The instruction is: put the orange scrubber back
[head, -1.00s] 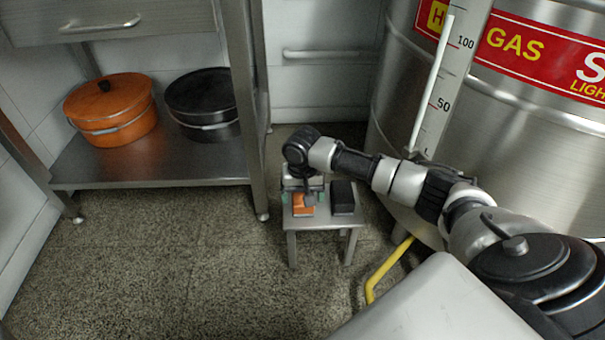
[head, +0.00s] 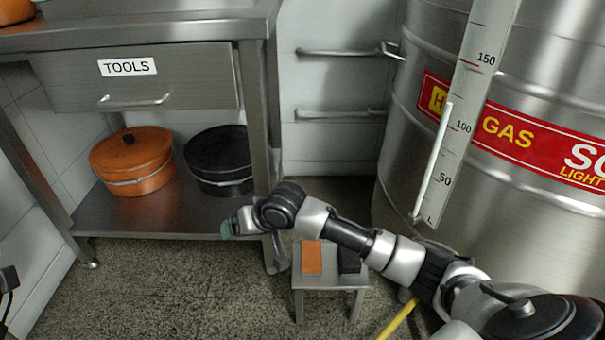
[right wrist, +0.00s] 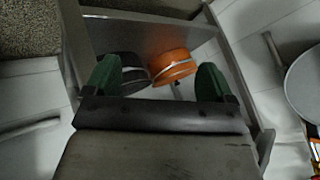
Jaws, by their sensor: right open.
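The orange scrubber (head: 312,258) lies on the left part of the top of a small grey stool (head: 318,281), beside a black block (head: 348,261). Nothing is gripping it. My right gripper (head: 227,231) is left of the stool, in front of the lower shelf, apart from the scrubber and pointing left. In the right wrist view its green-tipped fingers (right wrist: 158,80) are spread with nothing between them. The scrubber does not show in that view.
A steel table has a drawer labelled TOOLS (head: 127,68), shut. Its lower shelf (head: 150,218) holds an orange pot (head: 133,160) and a black pot (head: 219,160). A large steel tank (head: 540,90) stands right. A yellow pipe (head: 398,320) runs near the stool. Floor at front left is clear.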

